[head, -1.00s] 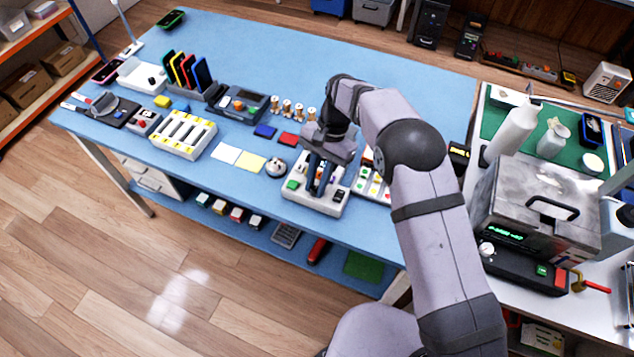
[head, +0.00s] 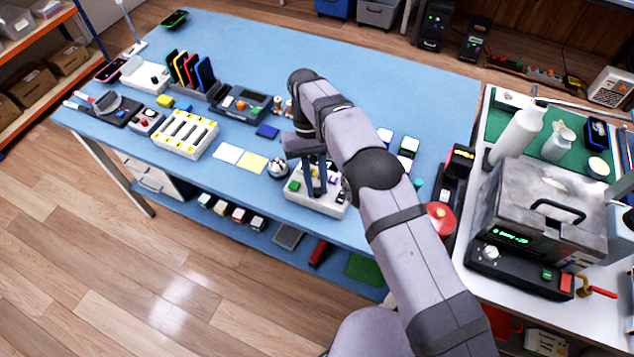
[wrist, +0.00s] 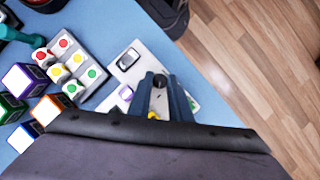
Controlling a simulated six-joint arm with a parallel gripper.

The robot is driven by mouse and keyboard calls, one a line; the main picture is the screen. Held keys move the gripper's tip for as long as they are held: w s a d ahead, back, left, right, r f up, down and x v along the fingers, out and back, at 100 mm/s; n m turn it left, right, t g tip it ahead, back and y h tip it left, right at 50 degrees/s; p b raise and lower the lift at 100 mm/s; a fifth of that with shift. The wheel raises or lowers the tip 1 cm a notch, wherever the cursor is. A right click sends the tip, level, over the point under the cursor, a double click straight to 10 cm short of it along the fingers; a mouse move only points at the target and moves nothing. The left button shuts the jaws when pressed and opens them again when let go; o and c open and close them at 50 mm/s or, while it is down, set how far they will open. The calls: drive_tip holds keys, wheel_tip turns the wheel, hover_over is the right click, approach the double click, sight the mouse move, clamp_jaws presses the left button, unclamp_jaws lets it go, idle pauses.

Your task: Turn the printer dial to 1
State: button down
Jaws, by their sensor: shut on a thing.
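A white device (head: 318,206) with small coloured controls sits near the front edge of the blue table. It also shows in the wrist view (wrist: 124,46), with a dark switch and a purple part on its top. My gripper (head: 317,186) points down onto this device. In the wrist view my gripper (wrist: 160,84) is shut on a small black dial (wrist: 159,81) on the device's top. The dial's number markings are too small or hidden to read.
A tray with red, yellow and green round buttons (wrist: 88,51) and several coloured cubes (wrist: 22,80) stand beside the device. A round metal object (head: 278,168) stands close to its left. My arm covers the table to the right.

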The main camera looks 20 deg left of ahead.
sight(316, 187)
drive_tip(key=shift+n, duration=0.6)
drive_tip(key=shift+t, duration=0.3)
drive_tip(key=c, duration=1.6)
unclamp_jaws()
drive_tip(key=shift+c, duration=0.2)
drive_tip(key=shift+r, duration=0.15)
wheel_tip(316, 187, up, 10)
drive_tip(key=b, duration=0.1)
